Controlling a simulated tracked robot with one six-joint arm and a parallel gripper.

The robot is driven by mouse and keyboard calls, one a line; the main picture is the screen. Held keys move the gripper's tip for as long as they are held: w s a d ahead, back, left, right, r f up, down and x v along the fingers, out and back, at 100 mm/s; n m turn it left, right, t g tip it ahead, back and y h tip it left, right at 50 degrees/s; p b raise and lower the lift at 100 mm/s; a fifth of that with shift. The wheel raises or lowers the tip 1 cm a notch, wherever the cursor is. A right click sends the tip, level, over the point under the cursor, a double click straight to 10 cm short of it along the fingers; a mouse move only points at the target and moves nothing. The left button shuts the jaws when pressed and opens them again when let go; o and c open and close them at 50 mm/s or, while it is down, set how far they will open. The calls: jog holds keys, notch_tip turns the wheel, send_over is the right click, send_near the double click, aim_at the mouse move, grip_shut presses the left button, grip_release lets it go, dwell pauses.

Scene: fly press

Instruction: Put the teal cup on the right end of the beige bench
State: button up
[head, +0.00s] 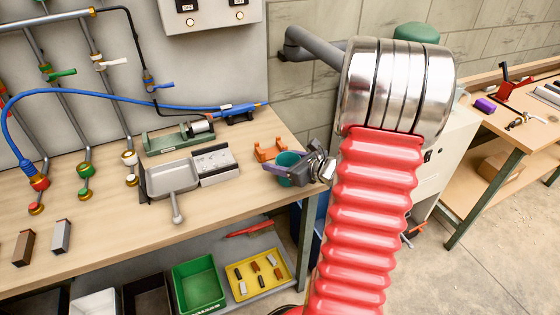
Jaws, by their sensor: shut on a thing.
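The teal cup (288,158) is in the head view near the right end of the light wood, beige bench (120,215). My gripper (285,168) is shut on the cup, reaching it from the right, with a purplish finger across its near side. The cup looks about upright. Its lower part is partly hidden by the finger. It overlaps the bench's front right edge in the picture, and I cannot tell whether it touches the top or hangs above it.
An orange bracket (270,150) stands just left of the cup. A grey pan (172,178) and a green-based machine (185,138) sit further left. A green bin (198,285) and a yellow tray (240,287) are below. Another wooden bench (525,140) stands at right.

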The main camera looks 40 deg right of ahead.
jog(key=o, duration=1.2)
jog(key=shift+f, duration=0.1)
jog(key=v, duration=1.2)
jog(key=shift+a, duration=0.1)
